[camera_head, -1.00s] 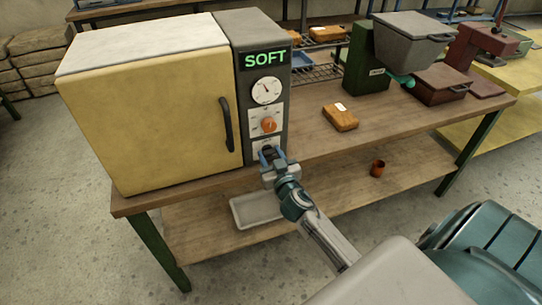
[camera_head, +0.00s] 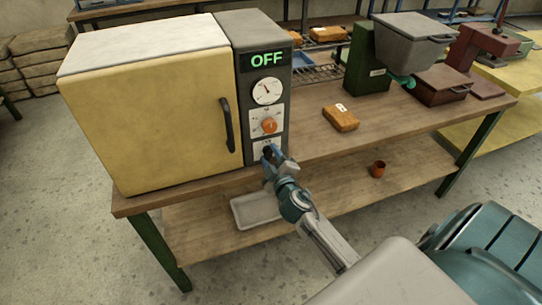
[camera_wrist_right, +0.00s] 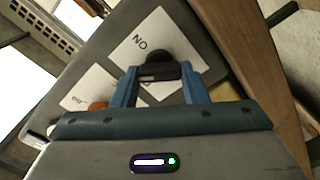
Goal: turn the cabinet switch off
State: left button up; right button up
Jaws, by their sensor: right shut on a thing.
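The cabinet (camera_head: 145,115) has a cream door and a grey control column on its right. The display (camera_head: 266,61) at the column's top reads "OFF" in green. The switch, a black knob (camera_wrist_right: 153,60) on a white label plate, is low on the column; the letters "NO" show on the plate in the right wrist view. My right gripper (camera_head: 270,153) is at that knob, its blue fingers on either side of it and shut on it. The fingers also show in the right wrist view (camera_wrist_right: 158,75). They partly hide the knob and its plate. My left gripper is not in view.
Above the switch are an orange dial (camera_head: 269,126) and a round gauge (camera_head: 267,91). The cabinet stands on a wooden bench (camera_head: 330,155). An orange-brown block (camera_head: 341,118) lies to its right. A grey tray (camera_head: 255,210) and a small orange cup (camera_head: 378,168) are on the lower shelf.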

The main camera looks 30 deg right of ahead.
jog(key=n, duration=0.4)
jog(key=shift+p, duration=0.4)
jog(key=shift+f+n, duration=0.1)
jog(key=shift+n, duration=1.4)
jog(key=shift+p, duration=0.3)
jog(key=o, duration=1)
jog(key=b+v, duration=0.3)
jog(key=v, duration=0.7)
jog(key=shift+s+a, duration=0.1)
jog(key=shift+s, duration=0.3)
